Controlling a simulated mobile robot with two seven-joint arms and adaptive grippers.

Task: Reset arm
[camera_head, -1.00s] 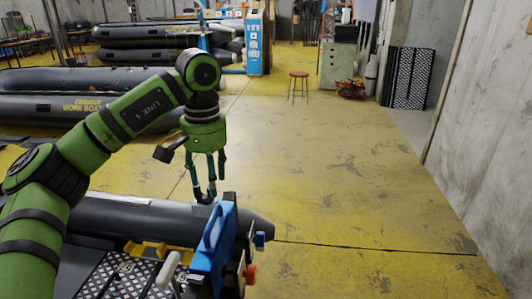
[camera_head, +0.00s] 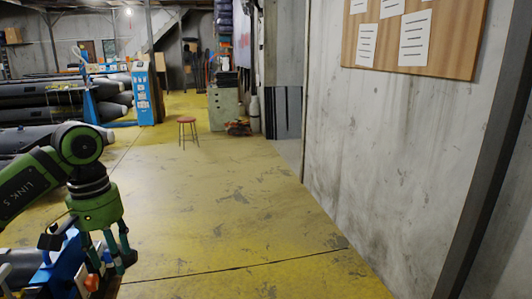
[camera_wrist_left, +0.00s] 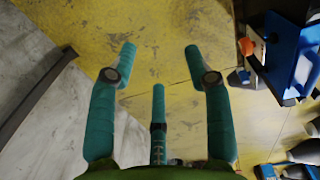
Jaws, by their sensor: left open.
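My left gripper (camera_head: 118,262) is at the lower left of the head view, pointing down, its teal fingers apart and empty. In the left wrist view the fingers (camera_wrist_left: 158,75) are spread over bare yellow floor, with nothing between them. Part of my green left arm (camera_head: 30,185) comes in from the left edge. A blue machine part with an orange knob (camera_head: 91,282) is just below and left of the gripper. It also shows at the right of the left wrist view (camera_wrist_left: 288,55). My right gripper is out of view.
Yellow floor (camera_head: 215,210) is open ahead. A concrete wall (camera_head: 400,150) with a notice board (camera_head: 415,35) stands at the right. A red stool (camera_head: 187,121), a blue stand (camera_head: 143,95) and a grey cabinet (camera_head: 223,108) are farther back. Dark inflatable boats (camera_head: 50,108) lie at the left.

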